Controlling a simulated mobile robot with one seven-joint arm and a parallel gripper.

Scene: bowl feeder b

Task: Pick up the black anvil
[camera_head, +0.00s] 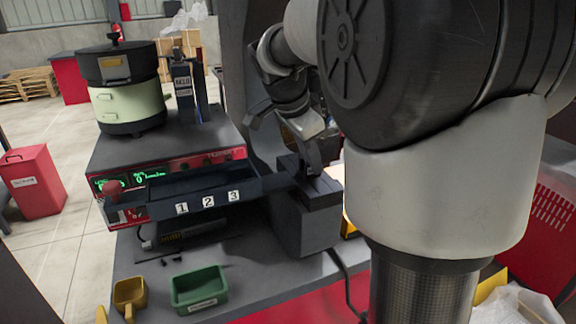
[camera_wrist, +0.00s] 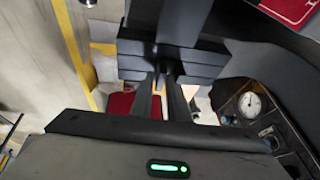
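A dark block that looks like the black anvil (camera_head: 322,193) sits on top of a grey pedestal (camera_head: 302,228), right of the numbered tray, in the head view. In the wrist view it seems to be the dark, stepped shape (camera_wrist: 165,62) at the top centre. My gripper (camera_head: 316,168) points down at the block, its fingertips at or just above it. In the wrist view the two fingers of my gripper (camera_wrist: 162,80) have a narrow gap between them, and their tips overlap the dark shape. Whether they touch or grip it is unclear, dark on dark.
A black tray (camera_head: 208,202) marked 1, 2, 3 juts out close left of my gripper. A bowl feeder (camera_head: 128,105) stands on the machine behind it. A green bin (camera_head: 199,289) and a yellow scoop (camera_head: 130,294) lie on the bench below. My arm hides much of the right side.

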